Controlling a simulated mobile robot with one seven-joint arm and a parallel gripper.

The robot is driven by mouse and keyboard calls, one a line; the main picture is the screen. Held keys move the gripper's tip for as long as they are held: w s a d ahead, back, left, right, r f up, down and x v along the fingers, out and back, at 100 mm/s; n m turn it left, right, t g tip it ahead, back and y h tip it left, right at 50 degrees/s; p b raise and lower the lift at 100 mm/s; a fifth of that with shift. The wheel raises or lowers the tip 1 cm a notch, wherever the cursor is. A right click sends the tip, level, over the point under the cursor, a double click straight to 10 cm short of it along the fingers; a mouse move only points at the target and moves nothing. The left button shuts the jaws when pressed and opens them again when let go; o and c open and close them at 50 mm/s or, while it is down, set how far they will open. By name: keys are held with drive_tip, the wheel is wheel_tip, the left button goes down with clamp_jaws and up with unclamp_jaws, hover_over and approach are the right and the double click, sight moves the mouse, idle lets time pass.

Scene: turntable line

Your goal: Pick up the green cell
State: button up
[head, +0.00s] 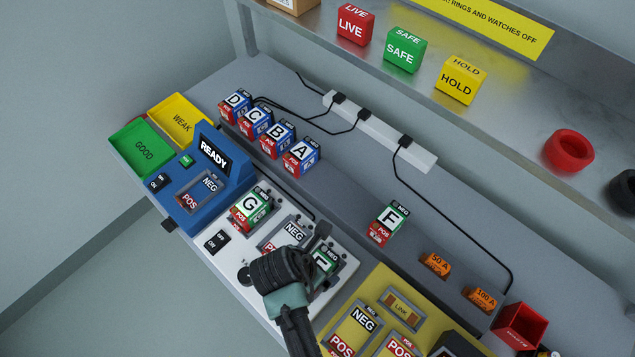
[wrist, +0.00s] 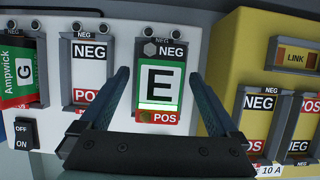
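Several cells are in view, and three have green labels: E, F and G. Green cell E (wrist: 160,85) stands in the right bay of the white charger (head: 222,262), NEG end up in the wrist view; in the head view it is partly hidden (head: 325,262). Green cell G (head: 250,209) is in the charger's left bay and also shows at the left edge of the wrist view (wrist: 22,72). Green cell F (head: 388,224) stands on the grey ledge behind. My gripper (wrist: 160,76) is open and empty, its fingers on either side of cell E, with gaps visible.
The charger's middle bay (wrist: 88,70) is empty. A yellow unit (wrist: 245,60) with empty bays is close on the right. Blue cells (head: 302,156) stand in a row behind the blue tester (head: 205,202). Black cables run from a white power strip (head: 385,135).

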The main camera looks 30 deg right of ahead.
clamp_jaws()
drive_tip(key=shift+r+b, duration=0.2)
drive_tip(key=shift+b, duration=0.1)
idle(0.4)
